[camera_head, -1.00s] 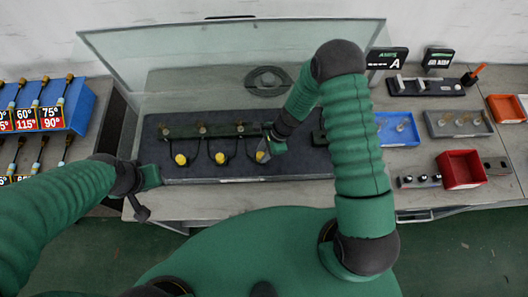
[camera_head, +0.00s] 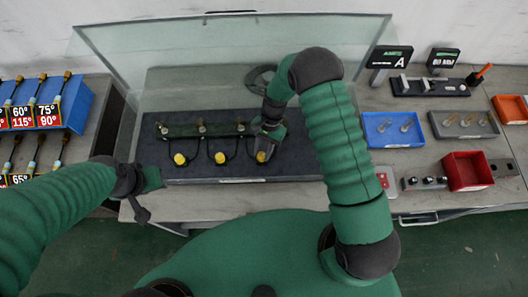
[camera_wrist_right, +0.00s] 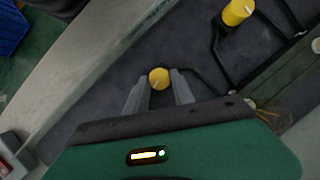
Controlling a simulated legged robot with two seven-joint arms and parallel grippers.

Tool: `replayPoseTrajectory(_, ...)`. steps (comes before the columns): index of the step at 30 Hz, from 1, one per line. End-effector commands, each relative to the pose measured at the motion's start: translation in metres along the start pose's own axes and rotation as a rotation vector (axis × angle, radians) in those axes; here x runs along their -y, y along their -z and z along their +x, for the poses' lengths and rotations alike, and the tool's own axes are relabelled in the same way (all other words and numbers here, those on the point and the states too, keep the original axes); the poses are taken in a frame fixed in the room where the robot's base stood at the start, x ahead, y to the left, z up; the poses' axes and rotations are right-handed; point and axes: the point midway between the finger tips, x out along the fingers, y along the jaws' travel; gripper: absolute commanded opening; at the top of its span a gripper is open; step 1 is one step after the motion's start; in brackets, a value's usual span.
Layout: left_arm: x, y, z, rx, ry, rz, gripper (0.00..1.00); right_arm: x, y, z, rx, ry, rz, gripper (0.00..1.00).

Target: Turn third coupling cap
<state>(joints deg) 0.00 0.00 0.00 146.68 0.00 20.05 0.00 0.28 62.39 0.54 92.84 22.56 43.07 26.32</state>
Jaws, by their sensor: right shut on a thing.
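Three yellow coupling caps stand in a row on the dark mat (camera_head: 205,176): the left cap (camera_head: 180,159), the middle cap (camera_head: 220,158) and the third cap (camera_head: 261,157) at the right. Each has a black cable loop by it. My right gripper (camera_head: 264,150) comes down from above and is shut on the third cap. In the right wrist view, the third cap (camera_wrist_right: 158,76) sits between the two grey fingertips (camera_wrist_right: 158,88), and a neighbouring cap (camera_wrist_right: 237,12) shows above right. My left gripper (camera_head: 151,179) is by the mat's left front corner, away from the caps; its jaws are unclear.
A dark green bar (camera_head: 205,130) with several fittings runs behind the caps. A clear screen (camera_head: 230,50) stands at the back. To the right are a blue tray (camera_head: 392,129), a grey tray (camera_head: 463,124) and a red bin (camera_head: 466,171). A blue rack (camera_head: 70,105) stands at the left.

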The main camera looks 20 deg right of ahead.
Motion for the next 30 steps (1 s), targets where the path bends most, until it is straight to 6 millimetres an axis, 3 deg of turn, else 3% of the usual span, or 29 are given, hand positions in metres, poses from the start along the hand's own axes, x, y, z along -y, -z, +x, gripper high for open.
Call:
replayPoseTrajectory(12, 0.000, -0.005, 0.021, 0.000, 0.000, 0.000, 0.36, 0.005, -0.004, 0.004, 0.008, -0.147, -0.367, 0.00)
replayPoseTrajectory(30, 0.000, -0.008, 0.035, 0.000, 0.000, 0.000, 0.36, 0.003, -0.006, 0.004, 0.011, -0.364, -0.883, 0.00)
